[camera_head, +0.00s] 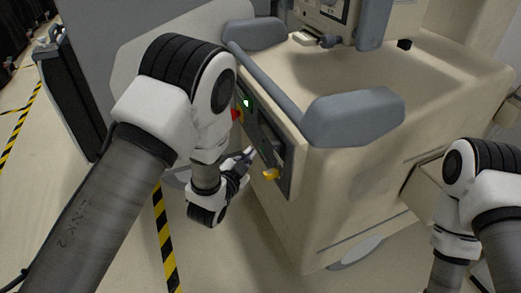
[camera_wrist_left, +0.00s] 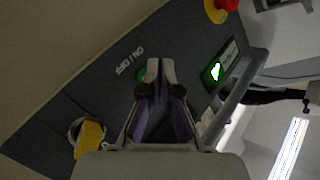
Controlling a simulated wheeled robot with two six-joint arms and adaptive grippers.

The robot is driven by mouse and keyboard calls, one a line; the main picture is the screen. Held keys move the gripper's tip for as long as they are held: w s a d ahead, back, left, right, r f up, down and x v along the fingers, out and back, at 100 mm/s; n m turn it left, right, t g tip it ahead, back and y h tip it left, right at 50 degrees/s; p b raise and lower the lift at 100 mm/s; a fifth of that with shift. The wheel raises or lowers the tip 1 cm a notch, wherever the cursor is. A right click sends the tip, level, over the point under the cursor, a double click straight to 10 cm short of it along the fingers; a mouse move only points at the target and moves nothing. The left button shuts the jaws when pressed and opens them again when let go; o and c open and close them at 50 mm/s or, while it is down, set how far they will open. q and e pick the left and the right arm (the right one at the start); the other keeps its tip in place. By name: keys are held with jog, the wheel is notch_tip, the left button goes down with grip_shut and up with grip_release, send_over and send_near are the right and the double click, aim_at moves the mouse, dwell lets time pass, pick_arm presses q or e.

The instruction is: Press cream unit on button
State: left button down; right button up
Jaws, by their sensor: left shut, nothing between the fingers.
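The cream unit (camera_head: 345,190) fills the middle and right of the head view. A dark control panel (camera_head: 284,187) runs along its left side and fills much of the left wrist view (camera_wrist_left: 60,110). In the wrist view, a green button (camera_wrist_left: 142,75) beside the "ON / OFF" lettering is partly hidden behind my fingertips. My left gripper (camera_head: 250,153) is shut and empty, pointing at the panel; its fingertips show at the button in the wrist view (camera_wrist_left: 155,68). I cannot tell whether they touch it. My right arm is at the right edge, its gripper out of view.
The panel also has a lit green display (camera_wrist_left: 216,72), a red knob on a yellow base (camera_wrist_left: 222,8) and a yellow part (camera_wrist_left: 88,139). Grey padded armrests (camera_head: 352,117) edge the unit's top. A black case (camera_head: 68,100) and striped floor tape (camera_head: 165,240) are at left.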

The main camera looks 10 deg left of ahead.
pick_arm(q)
jog(key=s+a, duration=0.2)
jog(key=a, duration=0.2)
jog(key=shift+s+a, duration=0.1)
jog(key=shift+s, duration=0.3)
dwell(0.5)
jog(key=s+a+f+n+g+y, duration=0.15)
jog(key=s+f+g, duration=0.25)
jog(key=s+f, duration=0.5)
jog(key=s+a+f+n+g+y, duration=0.1)
jog(key=s+a+f+n+g, duration=0.2)
jog(key=s+f, duration=0.65)
jog(key=s+a+f+n+g, duration=0.1)
jog(key=s+f+n+g, duration=0.1)
jog(key=s+f+g, duration=0.35)
jog(key=s+a+f+n+g, duration=0.1)
jog(key=s+f+n+g, duration=0.15)
jog(key=s, duration=0.65)
notch_tip(320, 180, up, 37)
jog(key=n+g+p, duration=0.1)
jog(key=p, duration=3.4)
jog(key=shift+s+d+f+y, duration=0.2)
jog(key=shift+s+d+y, duration=0.05)
jog(key=shift+y, duration=0.1)
